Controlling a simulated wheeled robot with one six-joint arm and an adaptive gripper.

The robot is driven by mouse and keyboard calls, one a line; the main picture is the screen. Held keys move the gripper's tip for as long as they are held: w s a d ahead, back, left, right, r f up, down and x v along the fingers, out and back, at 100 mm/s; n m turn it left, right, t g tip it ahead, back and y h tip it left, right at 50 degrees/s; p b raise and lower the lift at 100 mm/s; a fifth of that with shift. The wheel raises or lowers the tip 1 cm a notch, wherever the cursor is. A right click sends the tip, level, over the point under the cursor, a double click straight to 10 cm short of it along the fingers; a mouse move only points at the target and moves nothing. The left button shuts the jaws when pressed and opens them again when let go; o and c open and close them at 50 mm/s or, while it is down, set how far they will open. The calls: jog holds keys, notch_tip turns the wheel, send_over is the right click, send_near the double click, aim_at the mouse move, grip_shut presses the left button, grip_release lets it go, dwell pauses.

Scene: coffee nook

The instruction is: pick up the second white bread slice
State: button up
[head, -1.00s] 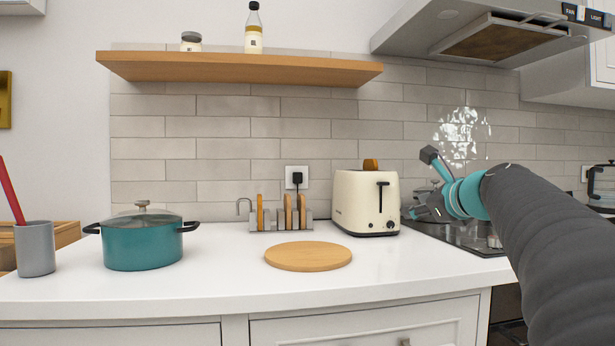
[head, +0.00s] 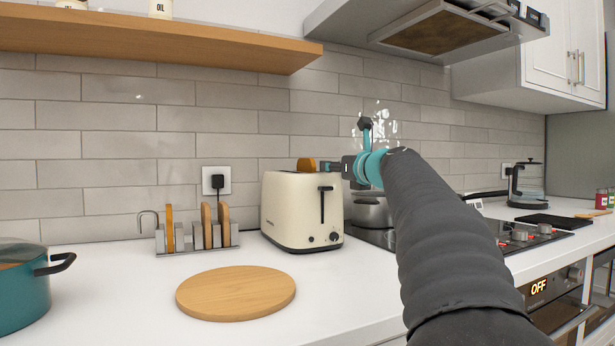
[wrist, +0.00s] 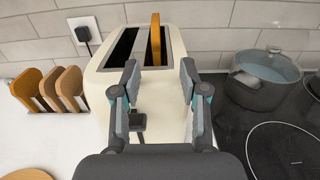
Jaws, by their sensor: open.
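A toasted-brown bread slice (head: 306,164) stands upright in the cream toaster (head: 290,215), its top above the slot. In the wrist view, this slice (wrist: 155,38) is in the right slot, and the left slot looks empty. Several slices stand upright in the metal rack (head: 215,241): one slice (head: 169,228) at its left, and a pair of slices (head: 206,225) at its right. The rack slices (wrist: 70,88) also show at the left of the wrist view. My gripper (wrist: 159,75) is open and empty, its fingers apart over the toaster's near end. I cannot tell which slices are white bread.
A round wooden board (head: 236,293) lies bare on the counter before the toaster. A teal pot (head: 22,285) stands at the left. A grey pot (wrist: 264,80) sits on the black hob right of the toaster. A wooden shelf (head: 150,40) and the hood (head: 430,30) hang above.

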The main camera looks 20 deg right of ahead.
aim_at(314, 164)
jog(key=w, duration=0.3)
jog(key=shift+w+a, duration=0.2)
jog(key=shift+a, duration=0.15)
jog(key=shift+w+a+r+p, duration=0.15)
jog(key=shift+w+p, duration=0.75)
jog(key=shift+w, duration=1.75)
grip_shut()
